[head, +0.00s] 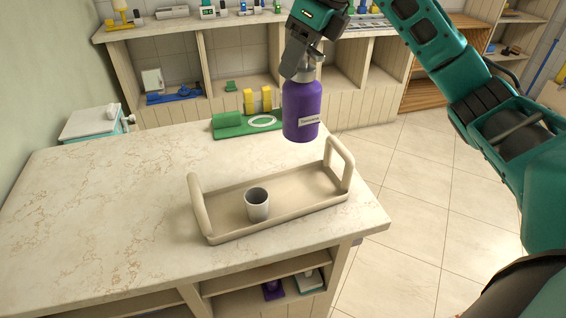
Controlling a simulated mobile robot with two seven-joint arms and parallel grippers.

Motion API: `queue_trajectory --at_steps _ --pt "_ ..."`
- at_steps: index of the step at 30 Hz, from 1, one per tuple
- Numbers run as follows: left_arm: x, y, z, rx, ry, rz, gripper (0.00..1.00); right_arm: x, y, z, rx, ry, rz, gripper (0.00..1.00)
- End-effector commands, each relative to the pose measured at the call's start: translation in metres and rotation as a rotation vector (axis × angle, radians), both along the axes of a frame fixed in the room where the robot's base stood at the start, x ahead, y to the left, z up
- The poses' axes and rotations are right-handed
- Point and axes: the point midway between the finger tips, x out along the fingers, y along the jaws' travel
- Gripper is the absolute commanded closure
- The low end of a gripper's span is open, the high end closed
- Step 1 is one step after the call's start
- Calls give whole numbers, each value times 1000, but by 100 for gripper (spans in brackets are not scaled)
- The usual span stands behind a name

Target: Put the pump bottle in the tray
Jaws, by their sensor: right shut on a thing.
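The purple pump bottle (302,110) with a pale label hangs upright in the air in the head view. My right gripper (304,70) is shut on its top, and the pump head is mostly hidden by the fingers. The beige tray (290,208) with two raised handles lies on the marble counter near its right front edge. In the picture the bottle is just above the tray's far rim, apart from it. My left gripper is not in view.
A green holder (228,124) with yellow upright pieces sits on the counter's far edge, behind the tray. The left part of the marble counter (100,200) is clear. Shelves (235,50) with small items stand beyond.

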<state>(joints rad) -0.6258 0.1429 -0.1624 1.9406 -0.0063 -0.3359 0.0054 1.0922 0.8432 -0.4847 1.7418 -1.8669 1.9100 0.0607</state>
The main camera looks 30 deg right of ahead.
Motion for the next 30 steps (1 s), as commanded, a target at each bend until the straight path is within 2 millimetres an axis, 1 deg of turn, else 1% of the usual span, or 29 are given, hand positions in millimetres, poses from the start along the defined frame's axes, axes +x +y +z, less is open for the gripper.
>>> queue_trajectory --at_steps 1,3,9,13,15,18,23,30 --pt "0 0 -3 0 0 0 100 -1 0 -15 0 3 2 100" --pt "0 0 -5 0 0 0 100 -1 0 -34 -1 4 2 100" --pt "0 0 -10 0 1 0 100 -1 0 -85 0 4 3 100" --pt "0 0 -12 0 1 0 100 -1 0 -113 1 2 4 100" --pt "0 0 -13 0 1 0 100 -1 0 -125 0 0 4 100" --pt "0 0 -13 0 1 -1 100 0 0 -135 2 -2 4 100" --pt "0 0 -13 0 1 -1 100 0 0 -143 1 -3 5 100" --pt "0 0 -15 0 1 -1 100 0 0 -174 2 0 4 100"
